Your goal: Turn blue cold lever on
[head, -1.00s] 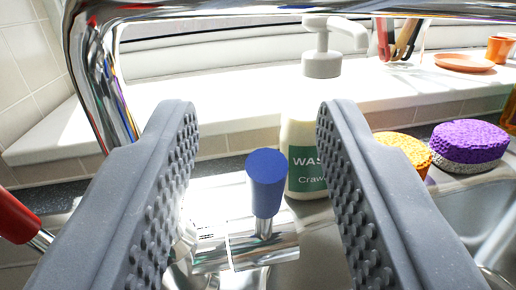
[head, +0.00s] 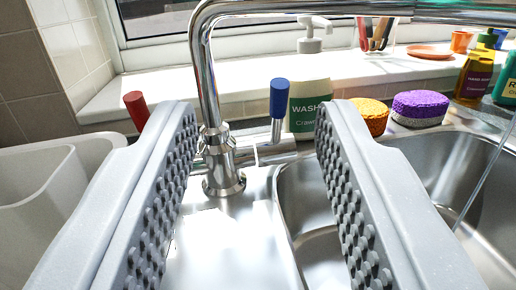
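The blue cold lever (head: 280,98) stands upright on the right side of the chrome tap (head: 222,160). A red lever (head: 136,109) shows at the tap's left, its lower part hidden behind my left finger. My gripper (head: 252,112) is open and empty. Its two grey studded fingers frame the tap body and the blue lever in the picture. The blue lever appears beyond the fingertips, between them and nearer the right one. I see no contact with it.
A steel sink basin (head: 460,165) lies at right, with a thin stream of water (head: 486,170) falling into it. A wash bottle (head: 308,105), orange sponge (head: 371,115) and purple sponge (head: 420,108) stand behind. A pale tub (head: 50,185) is at left. The tap spout arches overhead.

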